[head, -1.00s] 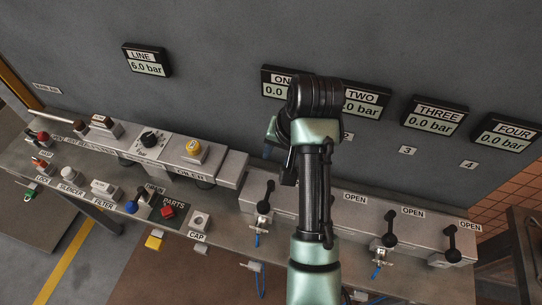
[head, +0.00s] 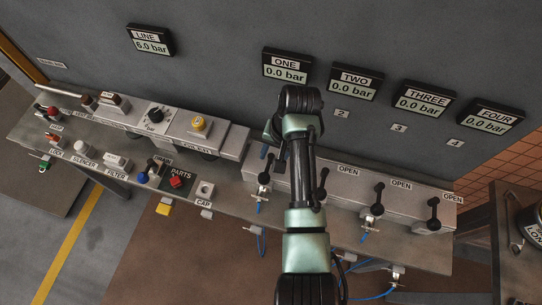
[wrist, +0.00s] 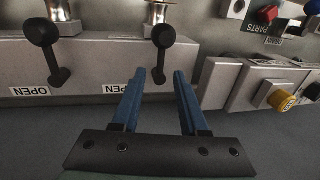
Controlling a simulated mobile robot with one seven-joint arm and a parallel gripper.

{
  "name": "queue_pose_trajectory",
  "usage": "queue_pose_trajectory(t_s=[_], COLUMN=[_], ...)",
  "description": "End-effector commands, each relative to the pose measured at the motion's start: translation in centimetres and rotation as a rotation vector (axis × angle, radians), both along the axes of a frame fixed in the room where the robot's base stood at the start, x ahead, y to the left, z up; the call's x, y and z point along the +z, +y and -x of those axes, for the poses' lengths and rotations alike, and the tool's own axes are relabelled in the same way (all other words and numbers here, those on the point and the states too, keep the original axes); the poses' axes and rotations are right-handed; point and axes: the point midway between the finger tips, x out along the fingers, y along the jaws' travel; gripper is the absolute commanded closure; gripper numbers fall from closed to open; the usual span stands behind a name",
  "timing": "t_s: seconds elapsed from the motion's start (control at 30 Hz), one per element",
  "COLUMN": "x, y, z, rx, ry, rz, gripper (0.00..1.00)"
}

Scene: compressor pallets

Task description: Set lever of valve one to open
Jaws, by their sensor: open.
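The lever of valve one (head: 264,176) is black and stands on the grey valve block, leftmost in its row. My gripper (wrist: 161,75) is open with two blue fingers. In the picture the lever's end falls between the fingertips; whether it is that deep between them I cannot tell. Gauge ONE (head: 287,66) reads 0.0 bar. In the head view my arm hides part of the block.
Valve two's lever (wrist: 45,36) stands close to the left in the wrist view. Valve three's lever (head: 378,198) and valve four's lever (head: 433,214) are further right in the head view.

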Motion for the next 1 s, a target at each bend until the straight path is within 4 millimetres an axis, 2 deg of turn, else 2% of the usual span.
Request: queue_pose_trajectory(t_s=[0.1, 0.2, 0.53, 0.57, 0.8, 1.0], x=[-1.6, -2.3, -2.7, -2.7, -2.7, -2.7], y=[0.4, 0.5, 0.6, 0.6, 0.6, 0.5], z=[-0.1, -0.1, -0.2, -0.2, -0.2, -0.2], rx=[0.002, 0.001, 0.001, 0.001, 0.001, 0.0], ry=[0.003, 0.001, -0.001, -0.001, -0.001, -0.001], rz=[-0.001, 0.0, -0.001, -0.001, -0.001, -0.001], gripper=[0.56, 0.56, 0.56, 0.58, 1.0, 1.0])
